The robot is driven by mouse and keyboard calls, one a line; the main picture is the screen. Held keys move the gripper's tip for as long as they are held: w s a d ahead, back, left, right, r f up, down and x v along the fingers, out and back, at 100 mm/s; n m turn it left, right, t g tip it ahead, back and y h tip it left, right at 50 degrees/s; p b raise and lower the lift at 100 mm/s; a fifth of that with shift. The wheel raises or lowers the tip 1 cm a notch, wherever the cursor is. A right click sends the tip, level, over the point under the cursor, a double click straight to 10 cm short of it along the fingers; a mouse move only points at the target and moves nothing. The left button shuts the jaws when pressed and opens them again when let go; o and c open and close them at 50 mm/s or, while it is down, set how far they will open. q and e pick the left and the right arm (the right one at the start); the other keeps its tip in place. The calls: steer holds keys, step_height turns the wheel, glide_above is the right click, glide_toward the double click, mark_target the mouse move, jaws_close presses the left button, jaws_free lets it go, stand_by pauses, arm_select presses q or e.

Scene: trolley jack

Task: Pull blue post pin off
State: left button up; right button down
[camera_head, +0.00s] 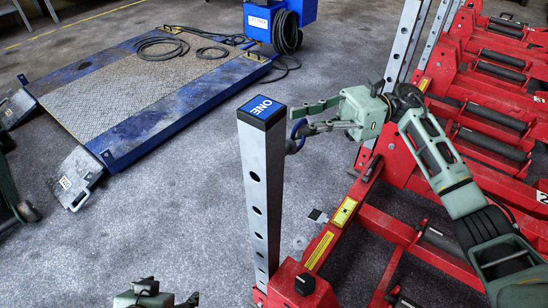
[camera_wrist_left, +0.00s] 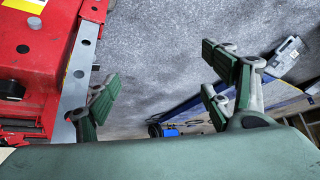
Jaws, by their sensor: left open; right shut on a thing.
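The silver post (camera_head: 263,200) stands upright with a column of round holes and a blue cap marked ONE (camera_head: 262,107). A blue pin (camera_head: 292,133) with a ring-like handle is at the post's right side, near its top. My right gripper (camera_head: 303,121) is shut on the pin, and its fingers partly hide it. I cannot tell how deep the pin sits in the post. My left gripper (camera_head: 156,298) is low at the bottom edge, left of the post, mostly out of frame. In the left wrist view its green fingers (camera_wrist_left: 160,90) are spread and empty, with the post (camera_wrist_left: 79,75) beside them at left.
Red jack frames (camera_head: 480,100) with rollers and posts fill the right side. A blue-edged platform (camera_head: 130,95) with cables lies at the upper left, near a blue box (camera_head: 258,18). Grey floor (camera_head: 170,220) is clear left of the post.

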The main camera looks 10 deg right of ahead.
arm_select(q)
steer(key=w+d+r+t+h+b, duration=0.2)
steer(key=w+r+t, duration=0.4)
steer(key=r, duration=0.3)
steer(key=w+d+r+t+h+b, duration=0.2)
steer(key=w+d+r+t, duration=0.2)
steer(key=r, duration=0.6)
steer(key=shift+w+r+m+t+b, duration=0.15)
steer(key=shift+w+m+t+b, duration=0.2)
steer(key=shift+w+t, duration=0.9)
arm_select(e)
steer(key=shift+w+d, duration=1.6)
stand_by(0.4)
arm_select(q)
steer(key=shift+s+r, duration=0.1)
steer(key=s+r+t+h+b, duration=0.1)
steer(key=s+r+t+b, duration=0.1)
steer(key=r+t, duration=0.3)
steer(key=shift+s+r+h, duration=0.4)
steer(key=shift+s+r, duration=0.35)
steer(key=shift+r, duration=1.05)
arm_select(e)
steer(key=shift+w+d+r, duration=1)
steer(key=shift+w+d, duration=0.05)
steer(key=shift+d, duration=0.05)
arm_select(q)
steer(key=shift+d+t, duration=0.1)
steer(key=shift+t, duration=0.15)
